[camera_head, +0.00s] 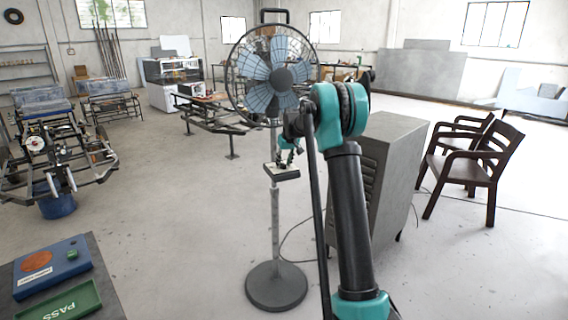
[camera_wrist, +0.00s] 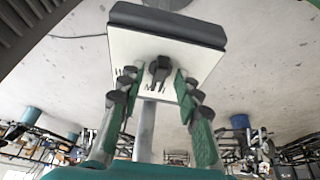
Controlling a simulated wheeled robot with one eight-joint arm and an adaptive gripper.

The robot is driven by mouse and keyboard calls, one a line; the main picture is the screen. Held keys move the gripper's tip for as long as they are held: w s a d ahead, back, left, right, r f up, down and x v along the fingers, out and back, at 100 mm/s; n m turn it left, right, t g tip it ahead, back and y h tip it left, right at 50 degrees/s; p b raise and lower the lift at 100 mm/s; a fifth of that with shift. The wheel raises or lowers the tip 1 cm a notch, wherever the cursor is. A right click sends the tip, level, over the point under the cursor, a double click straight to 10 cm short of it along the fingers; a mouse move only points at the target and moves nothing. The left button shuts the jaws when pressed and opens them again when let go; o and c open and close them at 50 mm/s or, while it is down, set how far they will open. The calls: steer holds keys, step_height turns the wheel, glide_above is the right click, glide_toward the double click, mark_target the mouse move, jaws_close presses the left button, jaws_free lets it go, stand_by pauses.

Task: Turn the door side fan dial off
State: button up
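The standing fan (camera_head: 283,76) has a blue-bladed caged head on a pole with a round dark base. Its control box (camera_head: 282,172) sits partway up the pole, below the head. In the wrist view the box shows a pale panel (camera_wrist: 128,50) with a dark dial (camera_wrist: 159,69) and small marks beside it. My gripper (camera_head: 286,150) is just above the box in the head view. In the wrist view my gripper (camera_wrist: 156,82) is open, its green-padded fingers on either side of the dial, with gaps visible. I cannot tell whether the fingertips touch the panel.
A grey cabinet (camera_head: 385,165) stands close to the right of the fan, with dark wooden chairs (camera_head: 478,165) beyond it. A metal frame bench (camera_head: 215,112) is behind. A table (camera_head: 95,268) with blue and green trays is at the lower left. The floor left of the fan is clear.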

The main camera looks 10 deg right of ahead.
steer(key=shift+c, duration=0.3)
jaws_close()
steer(key=shift+d+n, duration=0.1)
steer(key=shift+n, duration=0.3)
steer(key=n+y, duration=0.1)
steer(key=n, duration=0.1)
steer(key=n+g, duration=0.1)
steer(key=n, duration=0.1)
steer(key=shift+w+d+n+y, duration=0.2)
steer(key=shift+n+y, duration=0.1)
steer(key=shift+y, duration=0.1)
steer(key=n, duration=0.2)
steer(key=n+g+y, duration=0.1)
steer(key=n, duration=0.1)
steer(key=n+g, duration=0.1)
steer(key=n, duration=0.1)
steer(key=shift+w+d, duration=0.1)
steer(key=shift+w, duration=0.15)
steer(key=shift+n, duration=0.3)
steer(key=shift+o, duration=0.3)
jaws_free()
